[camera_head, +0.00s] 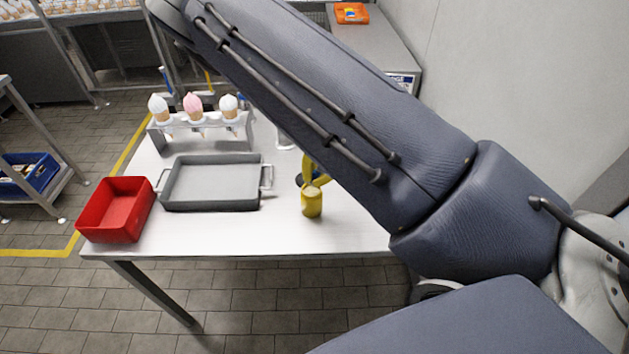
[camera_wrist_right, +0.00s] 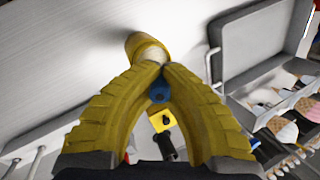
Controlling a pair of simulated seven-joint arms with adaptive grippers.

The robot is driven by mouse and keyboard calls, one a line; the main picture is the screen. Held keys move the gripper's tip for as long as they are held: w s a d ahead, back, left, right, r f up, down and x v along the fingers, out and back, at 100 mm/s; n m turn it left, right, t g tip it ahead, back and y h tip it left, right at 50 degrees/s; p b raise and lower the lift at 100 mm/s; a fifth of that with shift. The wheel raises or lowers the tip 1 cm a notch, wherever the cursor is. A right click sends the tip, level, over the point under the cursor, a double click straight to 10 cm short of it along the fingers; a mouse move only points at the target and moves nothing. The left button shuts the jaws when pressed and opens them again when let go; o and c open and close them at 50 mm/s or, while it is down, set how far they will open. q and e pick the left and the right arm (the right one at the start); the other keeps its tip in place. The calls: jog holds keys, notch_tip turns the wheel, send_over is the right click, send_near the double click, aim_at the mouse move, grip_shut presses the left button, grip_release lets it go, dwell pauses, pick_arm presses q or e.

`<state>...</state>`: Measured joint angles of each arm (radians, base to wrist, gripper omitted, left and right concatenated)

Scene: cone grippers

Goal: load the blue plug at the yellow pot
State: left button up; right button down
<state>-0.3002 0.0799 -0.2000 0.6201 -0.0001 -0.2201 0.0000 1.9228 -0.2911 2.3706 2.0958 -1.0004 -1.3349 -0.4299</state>
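The yellow pot (camera_head: 312,203), an upright cylinder with a paler top, stands on the white table right of the grey tray. In the wrist view the pot (camera_wrist_right: 146,46) is just beyond my fingertips. My right gripper (camera_head: 318,182) is directly over the pot, and its yellow fingers curve together at the tips. In the wrist view the blue plug (camera_wrist_right: 158,92) fills the narrow gap between the fingers (camera_wrist_right: 161,72), close to the tips. Its lower end is hidden, so I cannot tell whether it touches the pot. My left gripper is out of view.
A red bin (camera_head: 117,210) and a grey handled tray (camera_head: 210,204) stand to the left on the white table (camera_head: 270,238). A rack (camera_head: 195,140) holding three cones stands behind them. A dark blue item (camera_head: 299,181) sits just left of the gripper. My right arm hides the table's right side.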

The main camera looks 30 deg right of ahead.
aim_at(314, 171)
jog(key=shift+r, duration=2.1)
